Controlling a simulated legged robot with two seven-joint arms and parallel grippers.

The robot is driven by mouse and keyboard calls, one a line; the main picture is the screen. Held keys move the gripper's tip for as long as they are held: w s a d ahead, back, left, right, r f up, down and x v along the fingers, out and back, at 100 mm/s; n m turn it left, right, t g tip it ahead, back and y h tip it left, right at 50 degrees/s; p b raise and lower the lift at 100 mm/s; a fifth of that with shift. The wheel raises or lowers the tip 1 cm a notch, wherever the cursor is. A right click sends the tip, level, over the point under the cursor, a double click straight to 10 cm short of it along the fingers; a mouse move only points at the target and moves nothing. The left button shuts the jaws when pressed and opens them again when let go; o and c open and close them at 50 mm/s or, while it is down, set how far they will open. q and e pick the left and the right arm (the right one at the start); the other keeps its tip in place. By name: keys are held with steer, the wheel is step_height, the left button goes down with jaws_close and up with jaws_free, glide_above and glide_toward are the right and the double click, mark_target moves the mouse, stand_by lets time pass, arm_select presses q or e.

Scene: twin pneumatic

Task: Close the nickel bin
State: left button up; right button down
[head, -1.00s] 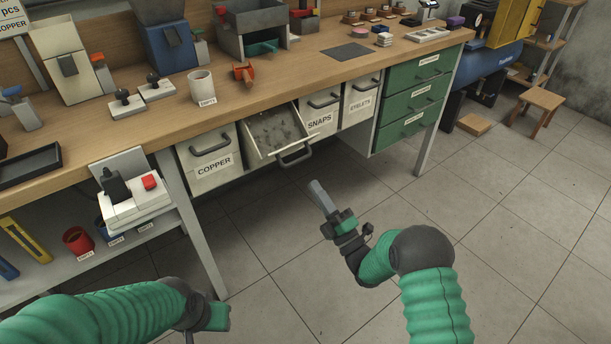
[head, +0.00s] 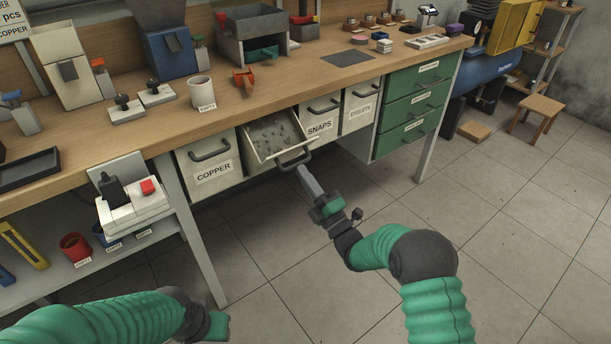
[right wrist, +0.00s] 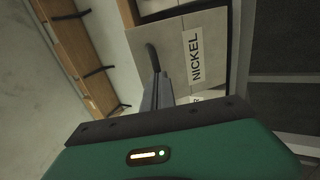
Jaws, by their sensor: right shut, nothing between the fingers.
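The nickel bin (head: 275,155) is a pale drawer under the bench between the copper and snaps bins. It is pulled out, with small grey parts inside and a dark handle (head: 294,157) on its front. In the right wrist view the bin's front (right wrist: 208,45) carries the NICKEL label. My right gripper (head: 302,171) is shut and empty, its tips at or just below the handle; I cannot tell whether they touch. In the right wrist view the fingers (right wrist: 157,88) point at the handle (right wrist: 153,57). My left gripper (head: 217,325) is low at the left, its fingers not clear.
The copper bin (head: 211,162), snaps bin (head: 320,120) and eyelets bin (head: 360,106) are shut. Green drawers (head: 415,104) stand to the right. A bench leg (head: 193,230) and a shelf (head: 120,245) lie left. The floor in front is clear.

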mark_target(294, 149)
steer(key=r+g+p, duration=0.1)
steer(key=r+p, duration=0.1)
steer(key=w+a+r+h+p, duration=0.1)
steer(key=r+p, duration=0.1)
steer(key=p, duration=0.1)
steer(key=w+a+r+g+h+p, duration=0.1)
steer(key=r+p, duration=0.1)
steer(key=p, duration=0.1)
steer(key=shift+w+g, duration=0.2)
steer(key=shift+g, duration=0.1)
steer(key=w+a+r+g+h+p, duration=0.1)
steer(key=p, duration=0.1)
steer(key=w+a+r+g+p, duration=0.1)
steer(key=w+p, duration=0.1)
steer(key=shift+h, duration=0.4)
steer(key=shift+w+a+r+g+p, duration=0.1)
steer(key=shift+w+a+g+p, duration=0.15)
steer(key=shift+g+p, duration=0.15)
steer(key=shift+w+a+r, duration=0.15)
steer(key=shift+w+a, duration=0.25)
steer(key=shift+w, duration=0.25)
steer(key=shift+r, duration=0.2)
steer(key=shift+r, duration=0.1)
